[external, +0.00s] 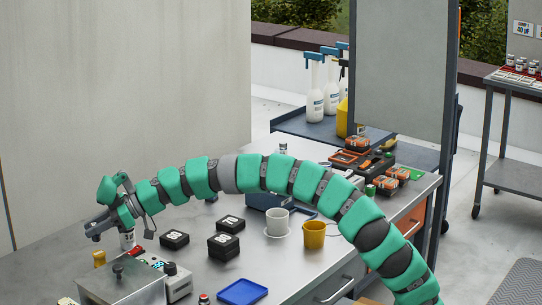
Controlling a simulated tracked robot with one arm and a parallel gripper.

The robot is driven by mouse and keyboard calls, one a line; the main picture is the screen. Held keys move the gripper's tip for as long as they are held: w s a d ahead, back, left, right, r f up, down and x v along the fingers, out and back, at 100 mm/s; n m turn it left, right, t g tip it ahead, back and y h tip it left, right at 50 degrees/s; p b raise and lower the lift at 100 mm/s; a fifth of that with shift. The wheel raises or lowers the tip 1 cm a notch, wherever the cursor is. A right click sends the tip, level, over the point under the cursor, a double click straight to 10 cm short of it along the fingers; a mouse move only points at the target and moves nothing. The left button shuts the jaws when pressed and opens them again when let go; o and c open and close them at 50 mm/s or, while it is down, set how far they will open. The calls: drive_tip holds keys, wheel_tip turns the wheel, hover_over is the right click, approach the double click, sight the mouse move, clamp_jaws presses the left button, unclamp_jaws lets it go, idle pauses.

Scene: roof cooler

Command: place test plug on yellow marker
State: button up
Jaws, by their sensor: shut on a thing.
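My gripper (97,227) is at the far left, above the back of the metal box on the bench. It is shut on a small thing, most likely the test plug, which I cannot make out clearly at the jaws. A white cylinder (127,240) shows just below the gripper; I cannot tell whether it touches it. A small upright yellow piece (99,258) stands below the gripper, beside the metal box. I cannot tell whether it is the yellow marker.
The metal box (120,285) fills the bench's front left. Black blocks (224,245), a white cup (277,222), a yellow mug (314,235) and a blue tray (242,292) stand to the right. Spray bottles (315,92) are behind. My arm arches over the bench.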

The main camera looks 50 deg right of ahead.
sight(97, 240)
drive_tip(key=shift+f+b, duration=0.5)
drive_tip(key=shift+f, duration=1.35)
drive_tip(key=shift+f, duration=0.1)
drive_tip(key=o, duration=1)
drive_tip(key=shift+r, duration=0.2)
drive_tip(key=shift+p+v, duration=0.85)
drive_tip(key=shift+v, duration=5.1)
